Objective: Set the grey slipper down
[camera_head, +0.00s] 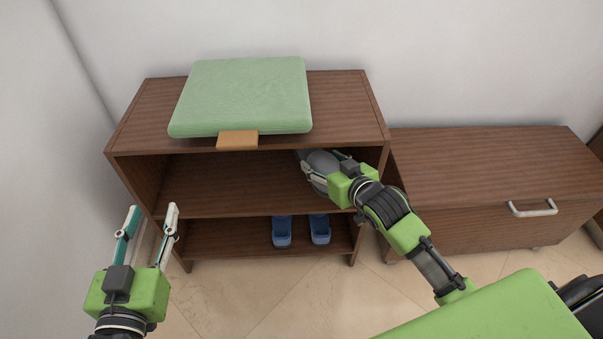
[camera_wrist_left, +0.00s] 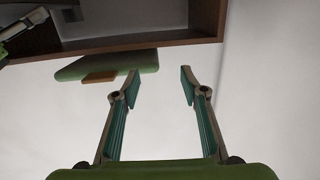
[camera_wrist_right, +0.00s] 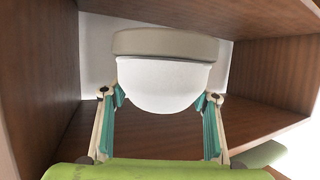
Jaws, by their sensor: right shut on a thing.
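The grey slipper (camera_head: 322,159) is in the upper compartment of the brown shoe rack (camera_head: 225,185), near its right side. My right gripper is shut on it, with one finger on each side. In the right wrist view the slipper (camera_wrist_right: 165,82) looks pale, with a rounded end between the fingertips and a grey sole band. I cannot tell whether it touches the shelf board. My left gripper (camera_head: 153,207) is open and empty in front of the rack's left side; its spread fingers also show in the left wrist view (camera_wrist_left: 160,73).
A green cushion (camera_head: 245,95) with an orange tab (camera_head: 238,140) lies on top of the rack. A pair of blue slippers (camera_head: 282,232) stands on the lower shelf. A brown cabinet (camera_head: 490,165) stands to the right. The upper compartment's left part is empty.

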